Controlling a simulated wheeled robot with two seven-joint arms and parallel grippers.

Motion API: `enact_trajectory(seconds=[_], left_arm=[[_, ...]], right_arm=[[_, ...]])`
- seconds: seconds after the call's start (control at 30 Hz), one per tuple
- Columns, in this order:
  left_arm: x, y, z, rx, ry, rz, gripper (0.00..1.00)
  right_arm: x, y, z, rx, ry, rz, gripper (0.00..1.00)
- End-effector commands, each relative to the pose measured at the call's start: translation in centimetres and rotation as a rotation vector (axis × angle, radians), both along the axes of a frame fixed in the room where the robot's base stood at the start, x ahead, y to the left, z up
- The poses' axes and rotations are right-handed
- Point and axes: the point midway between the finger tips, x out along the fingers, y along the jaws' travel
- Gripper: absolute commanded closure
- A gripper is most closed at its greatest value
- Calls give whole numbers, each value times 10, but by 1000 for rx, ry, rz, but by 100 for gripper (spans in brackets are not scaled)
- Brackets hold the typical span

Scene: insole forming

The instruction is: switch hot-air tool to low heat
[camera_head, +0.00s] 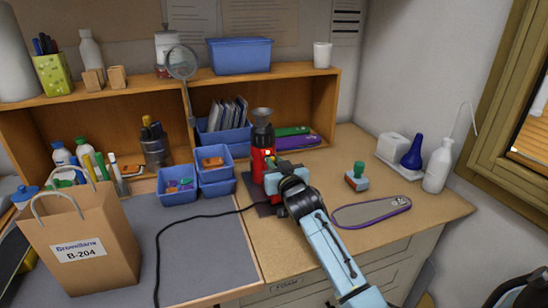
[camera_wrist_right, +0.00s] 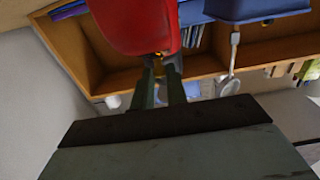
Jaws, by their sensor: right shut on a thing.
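The hot-air tool (camera_head: 257,163) is red with a dark nozzle on top. It stands upright on a dark base on the bench, with a small lit orange-yellow spot on its front. My right gripper (camera_head: 274,171) is at its right front side. In the right wrist view the red body (camera_wrist_right: 140,22) fills the top. My right gripper's fingers (camera_wrist_right: 163,68) are closed on a small yellowish switch (camera_wrist_right: 156,56) just at the body's edge. The switch is mostly hidden by the fingers, so its setting cannot be read. My left gripper is not in view.
A black cord (camera_head: 205,215) runs across the grey mat (camera_head: 205,250). Blue bins (camera_head: 216,187) stand left of the tool. A paper bag (camera_head: 85,240) stands at front left.

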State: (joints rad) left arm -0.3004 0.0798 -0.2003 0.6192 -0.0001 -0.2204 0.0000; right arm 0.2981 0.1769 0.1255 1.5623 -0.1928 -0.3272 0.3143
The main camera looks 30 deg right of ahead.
Motion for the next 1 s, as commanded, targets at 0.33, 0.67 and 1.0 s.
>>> enact_trajectory(seconds=[0.33, 0.67, 1.0], left_arm=[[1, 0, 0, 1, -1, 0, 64], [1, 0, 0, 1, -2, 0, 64], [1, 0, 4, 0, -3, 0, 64]], right_arm=[[0, 0, 0, -1, -1, 0, 72], [0, 0, 0, -1, -1, 0, 63], [-36, 9, -1, -1, 1, 0, 63]])
